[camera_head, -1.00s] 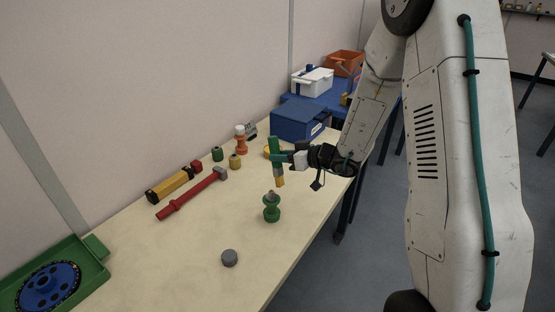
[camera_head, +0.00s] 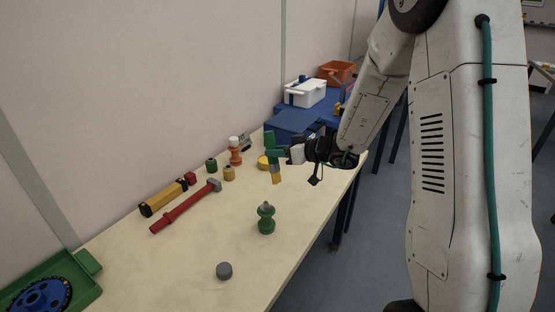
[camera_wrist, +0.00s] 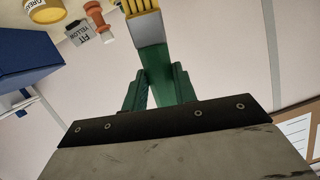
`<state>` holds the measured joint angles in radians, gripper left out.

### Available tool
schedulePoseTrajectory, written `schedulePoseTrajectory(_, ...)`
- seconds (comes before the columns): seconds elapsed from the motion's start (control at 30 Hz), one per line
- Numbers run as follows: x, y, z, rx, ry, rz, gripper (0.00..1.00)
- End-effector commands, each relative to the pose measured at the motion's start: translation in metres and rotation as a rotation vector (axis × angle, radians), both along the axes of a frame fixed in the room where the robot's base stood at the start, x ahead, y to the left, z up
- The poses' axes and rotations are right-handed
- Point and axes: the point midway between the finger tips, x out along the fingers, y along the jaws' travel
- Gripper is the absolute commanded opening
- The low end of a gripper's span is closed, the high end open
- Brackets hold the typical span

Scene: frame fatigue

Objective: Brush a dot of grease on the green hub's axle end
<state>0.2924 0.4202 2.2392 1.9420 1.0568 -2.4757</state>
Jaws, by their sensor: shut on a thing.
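The green hub (camera_head: 266,219) stands upright on the table, with its small greyish axle end (camera_head: 266,205) on top. Whether grease is on it is too small to tell. My gripper (camera_head: 283,154) is shut on the green handle of a brush (camera_head: 270,146), above the table and beyond the hub. The brush's yellow bristles (camera_head: 276,178) point down, apart from the hub. In the wrist view the brush (camera_wrist: 163,72) extends away from the jaws, with a grey ferrule and yellow bristles. The yellow grease tin (camera_head: 262,163) sits just left of the brush; its label shows in the wrist view (camera_wrist: 46,10).
A grey disc (camera_head: 224,271) lies at the front. A green tray (camera_head: 84,287) is at lower left.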

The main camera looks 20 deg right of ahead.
Motion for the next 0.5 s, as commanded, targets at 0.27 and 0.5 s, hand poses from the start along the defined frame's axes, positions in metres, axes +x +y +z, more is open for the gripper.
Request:
schedulePoseTrajectory(0.27, -0.0001, 0.0000, 0.0103, 0.001, -0.001, 0.000, 0.05)
schedulePoseTrajectory(0.5, 0.0001, 0.0000, 0.0115, 0.001, -0.001, 0.000, 0.05)
